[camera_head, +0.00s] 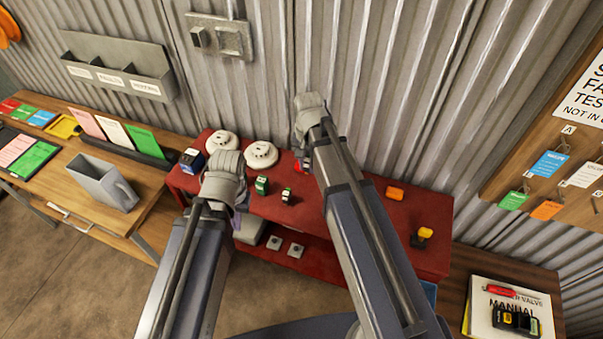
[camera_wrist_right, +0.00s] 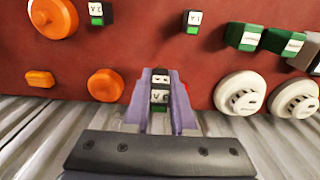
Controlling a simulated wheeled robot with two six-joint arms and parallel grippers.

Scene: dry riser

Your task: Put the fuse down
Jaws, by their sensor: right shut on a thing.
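The fuse (camera_wrist_right: 159,90) is a small dark block with white labelled faces. It sits between the fingertips of my right gripper (camera_wrist_right: 160,84), which is shut on it. The fuse is over the wall-side strip of the red bench top (camera_wrist_right: 150,42); I cannot tell whether it touches the surface. In the head view my right gripper (camera_head: 303,150) is over the back of the bench and its wrist hides most of the fuse.
Two white round detectors (camera_head: 261,154) stand at the bench's back left. Small dark and green blocks (camera_head: 262,185), an orange piece (camera_head: 395,193) and a yellow-topped piece (camera_head: 425,233) are also there. A corrugated metal wall (camera_head: 370,90) rises behind. Red surface between them is clear.

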